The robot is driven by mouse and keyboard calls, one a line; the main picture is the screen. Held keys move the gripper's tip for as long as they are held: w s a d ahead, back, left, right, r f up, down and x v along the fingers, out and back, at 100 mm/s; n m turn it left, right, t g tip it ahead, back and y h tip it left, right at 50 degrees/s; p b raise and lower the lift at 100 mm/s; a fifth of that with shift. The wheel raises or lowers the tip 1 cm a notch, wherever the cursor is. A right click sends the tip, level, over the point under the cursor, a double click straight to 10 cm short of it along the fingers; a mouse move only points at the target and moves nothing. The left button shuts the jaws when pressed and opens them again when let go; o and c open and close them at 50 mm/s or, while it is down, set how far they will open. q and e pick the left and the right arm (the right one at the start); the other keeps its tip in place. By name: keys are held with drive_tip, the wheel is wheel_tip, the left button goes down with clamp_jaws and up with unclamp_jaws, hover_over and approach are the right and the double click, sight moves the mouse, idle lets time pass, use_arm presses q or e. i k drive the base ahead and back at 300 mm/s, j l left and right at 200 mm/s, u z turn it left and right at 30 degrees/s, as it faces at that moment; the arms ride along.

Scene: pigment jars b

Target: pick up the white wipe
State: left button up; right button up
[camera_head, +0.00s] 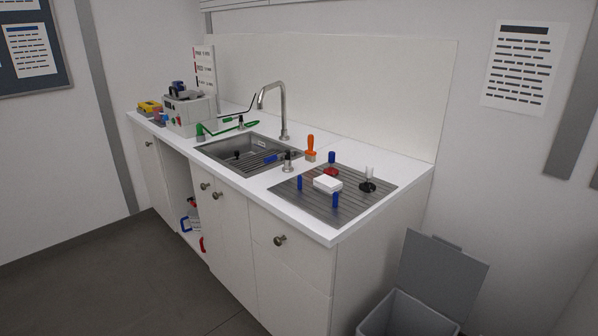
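A small white rectangular block (327,184) lies flat on the grey ribbed drainboard (348,205) at the right end of the counter. It looks like the white wipe, but it is too small to be sure. Nothing covers it. Neither of my grippers shows in the head view.
Blue pegs (335,200), a red-based blue piece (332,158) and a black-based clear piece (368,180) stand around the block. An orange-handled tool (310,148) stands behind. The sink (226,150) and tap (283,110) are left. An open grey bin (398,315) stands front right.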

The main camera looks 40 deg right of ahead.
sight(325, 184)
drive_tip(key=i, duration=2.1)
drive_tip(key=i+z, duration=0.35)
drive_tip(key=i+j+z, duration=0.3)
drive_tip(key=i, duration=0.15)
drive_tip(key=i+j+z, duration=0.2)
drive_tip(key=i+z, duration=0.15)
